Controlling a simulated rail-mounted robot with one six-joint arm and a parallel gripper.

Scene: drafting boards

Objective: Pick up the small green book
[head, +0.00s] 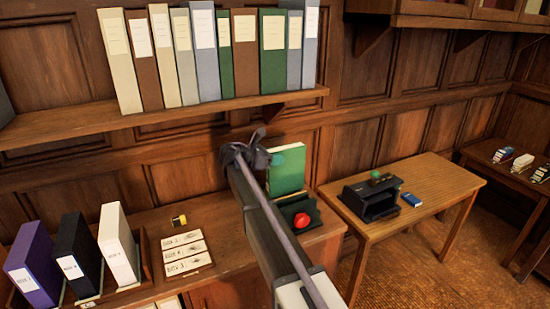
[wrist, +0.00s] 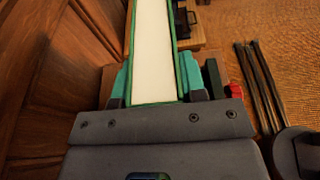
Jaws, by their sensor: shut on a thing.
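The small green book (head: 288,174) stands upright above the wooden cabinet top, in front of the wall panelling. In the wrist view its white page edge and green covers (wrist: 153,45) run up between the jaws. My gripper (head: 268,157) is shut on the book, with teal finger pads (wrist: 153,88) against both covers. My arm hides part of the book's left side in the head view. I cannot tell whether the book's bottom touches anything.
A dark green tray (head: 283,203) with a red object (head: 301,220) sits just below the book. A shelf of binders (head: 245,50) is above. Upright folders (head: 72,258) and a card board (head: 186,253) are at left. A side table (head: 430,185) with a black device (head: 370,200) is at right.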

